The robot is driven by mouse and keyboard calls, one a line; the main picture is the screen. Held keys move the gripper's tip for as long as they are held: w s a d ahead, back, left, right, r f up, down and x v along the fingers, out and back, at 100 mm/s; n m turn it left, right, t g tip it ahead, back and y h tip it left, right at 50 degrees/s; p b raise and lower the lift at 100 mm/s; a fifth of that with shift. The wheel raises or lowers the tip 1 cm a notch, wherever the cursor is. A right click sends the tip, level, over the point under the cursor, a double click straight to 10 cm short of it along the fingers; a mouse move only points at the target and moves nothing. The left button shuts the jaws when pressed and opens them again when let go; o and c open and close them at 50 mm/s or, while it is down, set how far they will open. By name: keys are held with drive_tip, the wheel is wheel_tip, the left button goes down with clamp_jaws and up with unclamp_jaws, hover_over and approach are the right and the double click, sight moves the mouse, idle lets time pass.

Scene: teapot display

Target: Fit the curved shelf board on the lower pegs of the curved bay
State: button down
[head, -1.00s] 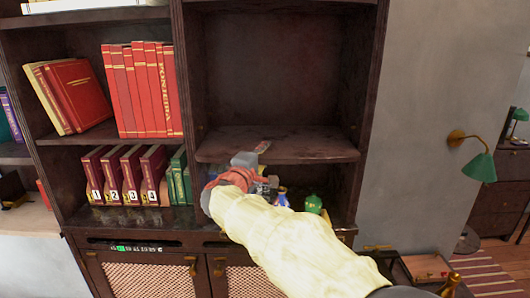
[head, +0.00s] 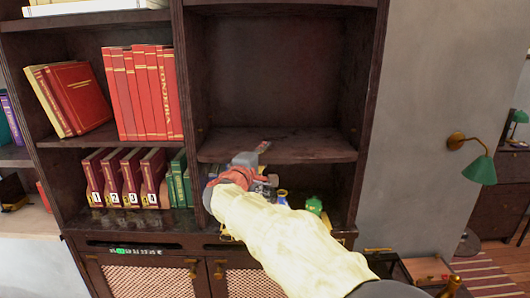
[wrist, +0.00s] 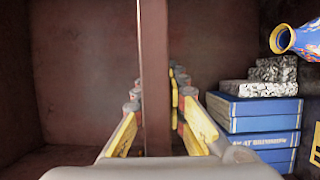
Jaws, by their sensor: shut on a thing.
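The curved shelf board (head: 300,146) is dark brown and lies about level across the right-hand bay, its rounded front edge towards me. My gripper (head: 250,164) is at the board's front edge, left of its middle. In the wrist view the board appears as an upright strip (wrist: 155,70), and the yellow pads of my gripper (wrist: 157,132) are shut on it from both sides. The curved bay (head: 283,60) is empty above the board. The pegs are hidden, so I cannot tell whether the board rests on them.
Below the board stand a green pot (head: 314,205) and a blue vase (wrist: 300,40), with blue books (wrist: 255,112) beside it in the wrist view. A green wall lamp (head: 480,168) is at right.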

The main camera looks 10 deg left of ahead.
drive_tip(key=shift+w+r, duration=0.25)
drive_tip(key=shift+w, duration=0.15)
drive_tip(key=c, duration=1.8)
unclamp_jaws()
drive_tip(key=shift+o, duration=0.3)
drive_tip(key=shift+f, duration=0.1)
drive_tip(key=shift+a+f, duration=0.1)
drive_tip(key=shift+f, duration=0.2)
drive_tip(key=s+a, duration=0.1)
drive_tip(key=s, duration=1.1)
drive_tip(key=shift+a, duration=0.25)
drive_tip(key=shift+w+r, duration=0.1)
